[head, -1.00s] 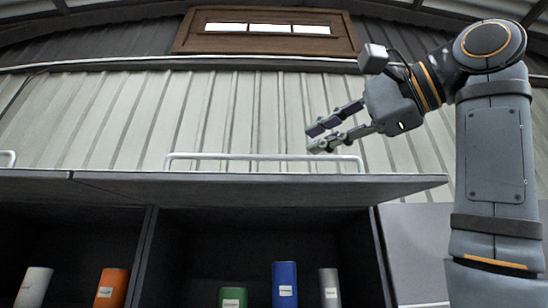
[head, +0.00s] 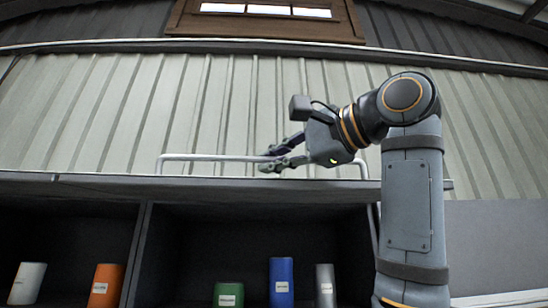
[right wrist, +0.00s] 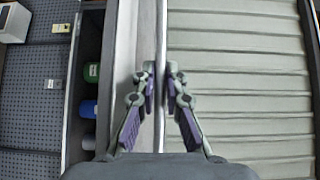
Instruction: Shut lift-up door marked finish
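A raised lift-up door (head: 250,187) stands out nearly level above the middle compartment. Its long bar handle (head: 215,157) runs along the front edge; no "finish" marking can be read. My right gripper (head: 268,160) is at the handle, right of its middle. In the right wrist view the open fingers (right wrist: 160,72) lie on either side of the handle bar (right wrist: 160,30), with small gaps visible. The door panel (right wrist: 125,60) shows left of the bar there. My left gripper is not in view.
The middle compartment holds a green can (head: 228,294), a blue can (head: 282,283) and a grey can (head: 325,286). The left compartment, also under a raised door (head: 25,178), holds a white can (head: 28,283) and an orange can (head: 105,285). A grey panel (head: 490,245) is at right.

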